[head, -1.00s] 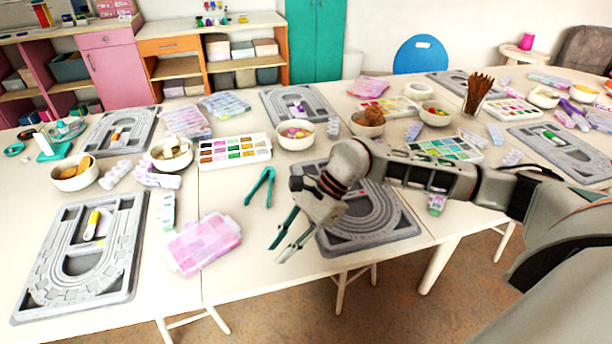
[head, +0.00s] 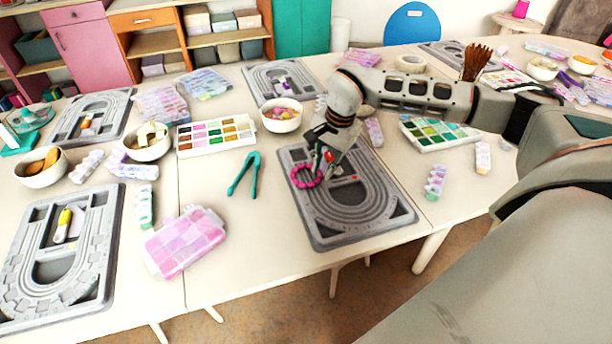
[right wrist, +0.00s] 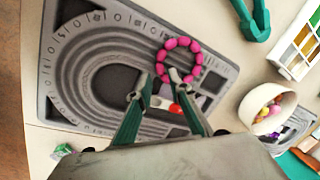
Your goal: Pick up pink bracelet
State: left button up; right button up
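The pink bracelet (head: 305,176), a ring of round beads, is at the left edge of the nearest grey bead board (head: 383,226). In the right wrist view the bracelet (right wrist: 197,58) overlaps that board's edge. My right gripper (head: 316,168) is over the board, right at the bracelet. In the right wrist view its two fingers (right wrist: 160,78) are apart, with the bracelet's near side between the tips. One tip appears inside the ring and the other outside. I cannot tell whether they touch the beads. My left gripper is not in view.
A red-tipped item (right wrist: 176,108) lies on the board between the fingers. Teal tweezers (head: 244,173) lie left of the board. A bowl of beads (head: 282,115) and a paint-like tray (head: 216,136) stand behind. A pink bead case (head: 186,242) lies at left front.

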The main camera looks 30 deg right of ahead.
aim_at(319, 179)
jog(key=f, duration=0.3)
jog(key=shift+w+a+f, duration=0.1)
jog(key=shift+w+a, duration=0.15)
jog(key=shift+w, duration=0.05)
grip_shut()
